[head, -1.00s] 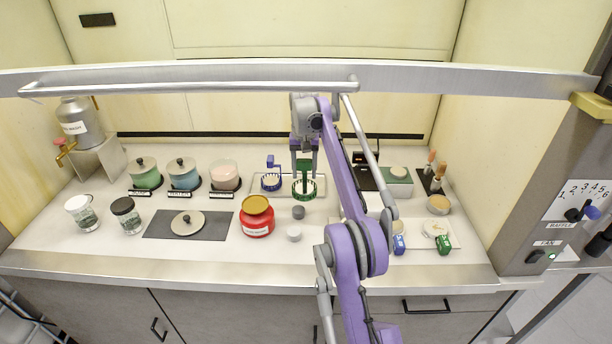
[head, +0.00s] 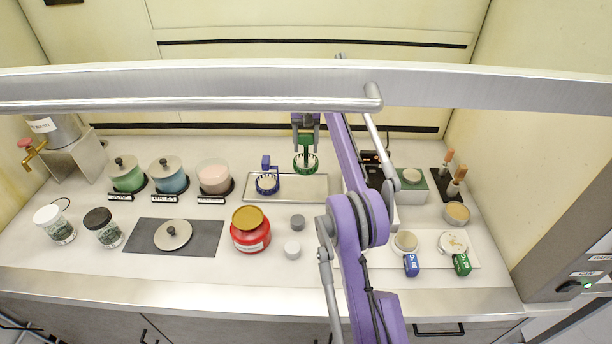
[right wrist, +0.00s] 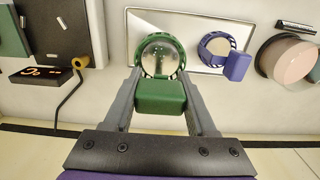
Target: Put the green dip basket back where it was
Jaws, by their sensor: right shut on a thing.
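The green dip basket (head: 306,163) is a round slotted cup with an upright handle. My right gripper (head: 306,140) is shut on its handle, and the basket hangs upright over the back part of the metal tray (head: 310,186), apparently clear of it. The right wrist view shows the green handle block (right wrist: 160,97) between the fingers, with a pale shiny disc in the basket (right wrist: 160,57). The blue dip basket (head: 267,184) sits on the left of the tray, also holding a pale disc. My left gripper is not in view.
Green, blue and pink lidded jars (head: 169,177) stand left of the tray. A metal bar (head: 200,105) crosses the view above the bench.

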